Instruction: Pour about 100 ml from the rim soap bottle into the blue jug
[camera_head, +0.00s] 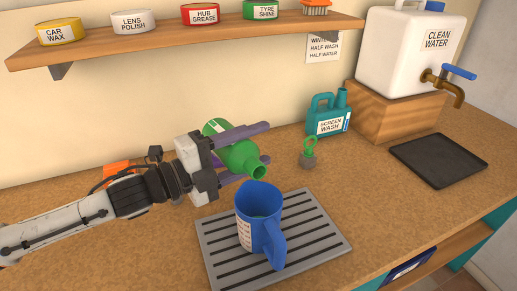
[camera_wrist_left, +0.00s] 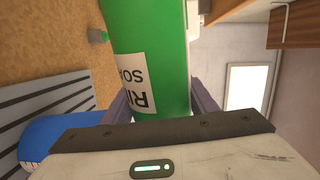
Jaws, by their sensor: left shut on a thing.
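My left gripper (camera_head: 240,150) is shut on the green rim soap bottle (camera_head: 238,155). The bottle is tilted, its open mouth pointing down and right, just above the rim of the blue jug (camera_head: 260,225). No stream shows between them. In the left wrist view the bottle (camera_wrist_left: 165,45) lies between the fingers, its white label partly readable. A part of the jug (camera_wrist_left: 55,135) shows in the left wrist view. My right gripper is not in view.
A teal screen wash can (camera_head: 328,117), a clean water tank (camera_head: 405,50) on a wooden block and a dark mat (camera_head: 438,160) are farther right. A shelf with tins (camera_head: 200,15) runs above.

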